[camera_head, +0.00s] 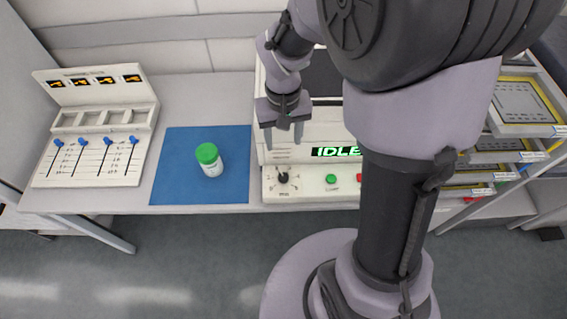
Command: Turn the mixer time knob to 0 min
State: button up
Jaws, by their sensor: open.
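The mixer is a white machine with a dark upper part and a lit green "IDLE" display (335,152). Its time knob (283,177) is a small black knob at the left end of the front panel (308,188). Marks surround the knob but are too small to read, and I cannot tell its setting. My gripper (284,142) points down with its two fingers apart and nothing between them. It appears above the knob in the picture, and no contact shows. My arm hides the right part of the mixer.
A green button (331,179) and a partly hidden red button (359,178) sit right of the knob. A green-capped white bottle (210,163) stands on a blue mat (172,180). A slider panel (92,180) is at left. Label-fronted trays (520,128) are at right.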

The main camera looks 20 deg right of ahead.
jog(key=m, duration=0.2)
jog(key=b, duration=0.7)
send_near(283, 176)
notch_tip(283, 176, down, 8)
jog(key=shift+f, duration=0.15)
grip_shut()
